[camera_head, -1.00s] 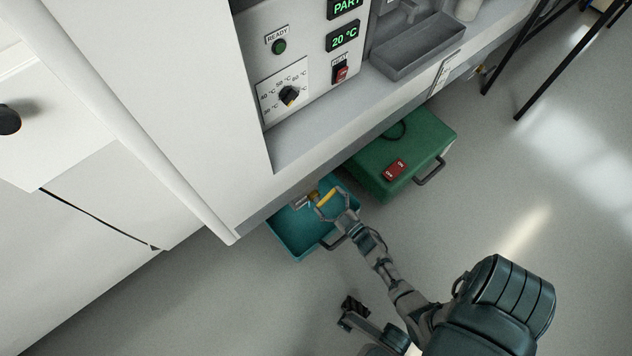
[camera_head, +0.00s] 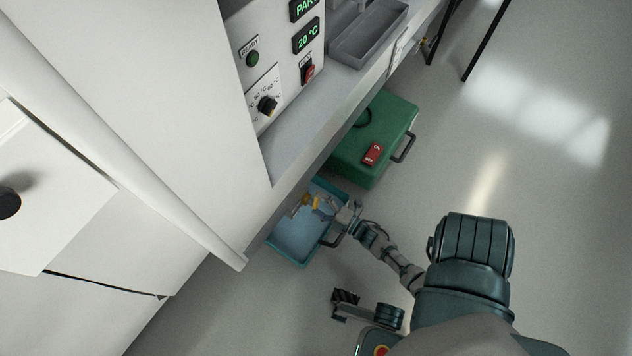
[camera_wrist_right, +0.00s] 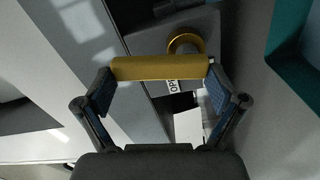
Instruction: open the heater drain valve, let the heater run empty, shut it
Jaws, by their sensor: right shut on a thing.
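The drain valve has a yellow lever (camera_head: 316,202) and a brass body (camera_head: 305,199), low at the cabinet's lower edge in the head view. My right gripper (camera_head: 330,207) is shut on the lever. In the right wrist view the yellow lever (camera_wrist_right: 160,68) lies across between both fingers, with a brass ring (camera_wrist_right: 186,43) behind it. A label starting "OP" (camera_wrist_right: 173,86) shows below the lever, partly hidden. A blue tray (camera_head: 291,257) stands on the floor under the valve; its inside looks pale blue, and I cannot tell whether water is in it.
A green case (camera_head: 389,117) with a red switch (camera_head: 372,154) and a handle stands beside the tray. The heater panel (camera_head: 277,60) above has a READY lamp, a dial and a 20 °C display. The floor (camera_head: 540,190) to the right is clear.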

